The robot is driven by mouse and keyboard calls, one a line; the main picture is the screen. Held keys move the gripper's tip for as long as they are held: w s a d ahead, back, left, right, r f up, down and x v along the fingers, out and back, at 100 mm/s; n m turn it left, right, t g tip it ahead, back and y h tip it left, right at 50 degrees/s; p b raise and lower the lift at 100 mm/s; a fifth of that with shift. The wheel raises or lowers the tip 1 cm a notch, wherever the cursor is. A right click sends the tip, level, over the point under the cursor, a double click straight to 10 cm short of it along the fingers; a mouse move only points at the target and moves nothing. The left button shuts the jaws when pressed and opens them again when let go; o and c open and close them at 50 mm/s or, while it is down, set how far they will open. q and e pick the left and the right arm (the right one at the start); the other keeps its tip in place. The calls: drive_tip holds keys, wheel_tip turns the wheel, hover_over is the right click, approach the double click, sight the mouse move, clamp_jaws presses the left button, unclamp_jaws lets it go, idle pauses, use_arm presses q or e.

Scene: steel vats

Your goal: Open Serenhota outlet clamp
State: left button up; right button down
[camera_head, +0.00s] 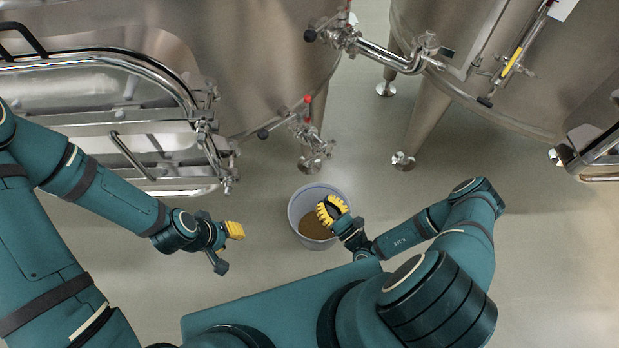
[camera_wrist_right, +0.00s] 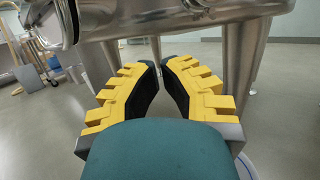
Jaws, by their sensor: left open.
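A small outlet with steel clamp fittings and a red-tipped handle (camera_head: 305,128) is low on the left vat (camera_head: 265,60), left of centre in the head view. Which fitting is the named clamp cannot be read. My left gripper (camera_head: 228,246) is open and empty, left of and nearer than the outlet. My right gripper (camera_head: 326,210) is over the bucket, apart from the outlet. In the right wrist view its yellow-toothed fingers (camera_wrist_right: 160,64) lean together with a narrow gap at the tips. I see nothing held between them.
A grey bucket (camera_head: 294,214) with brown liquid stands on the floor below the outlet. A second vat (camera_head: 440,60) stands at the right on steel legs, with a steel pipe (camera_head: 390,58) beside it.

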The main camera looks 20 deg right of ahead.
drive_tip(key=w+a+r+b, duration=0.1)
drive_tip(key=w+a+r, duration=0.2)
drive_tip(key=w+r, duration=0.3)
drive_tip(key=shift+d+x, duration=0.2)
drive_tip(key=shift+x, duration=1.2)
drive_tip(key=shift+w+f, duration=0.1)
drive_tip(key=shift+a+r+m+p, duration=0.1)
drive_tip(key=shift+r+m+p, duration=0.3)
drive_tip(key=shift+m, duration=0.1)
drive_tip(key=shift+r, duration=0.15)
